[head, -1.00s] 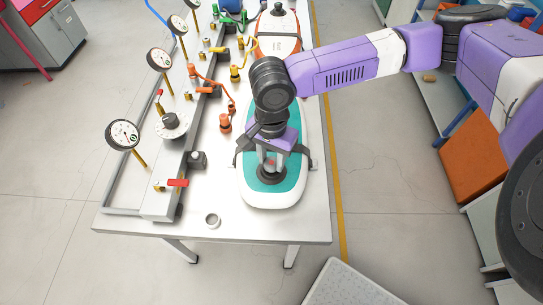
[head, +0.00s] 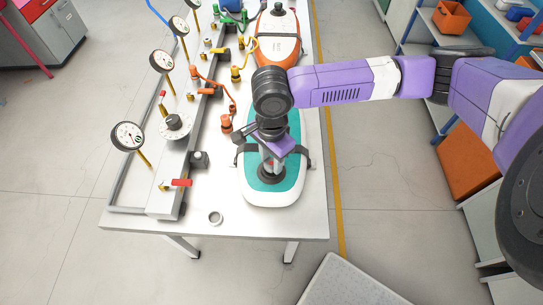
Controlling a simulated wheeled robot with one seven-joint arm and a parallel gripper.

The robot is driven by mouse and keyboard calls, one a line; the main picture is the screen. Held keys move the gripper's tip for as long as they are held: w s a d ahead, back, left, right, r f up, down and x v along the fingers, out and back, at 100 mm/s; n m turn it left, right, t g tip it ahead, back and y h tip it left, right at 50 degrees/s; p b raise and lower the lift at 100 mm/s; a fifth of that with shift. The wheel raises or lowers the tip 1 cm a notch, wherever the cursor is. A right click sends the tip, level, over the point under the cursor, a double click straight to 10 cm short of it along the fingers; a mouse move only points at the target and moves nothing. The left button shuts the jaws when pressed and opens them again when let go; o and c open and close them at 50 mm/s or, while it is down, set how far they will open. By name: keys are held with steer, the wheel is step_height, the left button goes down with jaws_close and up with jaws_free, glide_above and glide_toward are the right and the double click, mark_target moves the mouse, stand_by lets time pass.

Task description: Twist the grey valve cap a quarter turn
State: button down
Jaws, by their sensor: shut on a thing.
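The near inflatable board (head: 287,193), white-edged with a teal deck, lies on the white bench with a dark strap across it. A round dark valve fitting (head: 271,174) sits on its deck toward the near end. My gripper (head: 269,165) points down over this fitting, its fingers at the centre. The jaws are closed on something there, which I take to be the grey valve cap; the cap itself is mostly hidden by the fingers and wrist.
A rail of gauges (head: 128,137) and valves runs along the bench's left side. An orange-and-white board (head: 277,38) lies behind. A grey platform (head: 352,283) stands in front, and shelves (head: 450,112) stand at right.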

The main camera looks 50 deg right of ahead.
mark_target(272, 163)
steer(key=shift+m, duration=0.6)
steer(key=shift+a+m, duration=0.1)
steer(key=shift+m, duration=0.9)
steer(key=m, duration=0.3)
steer(key=c, duration=0.9)
jaws_free()
steer(key=shift+o, duration=0.2)
steer(key=shift+r, duration=3.9)
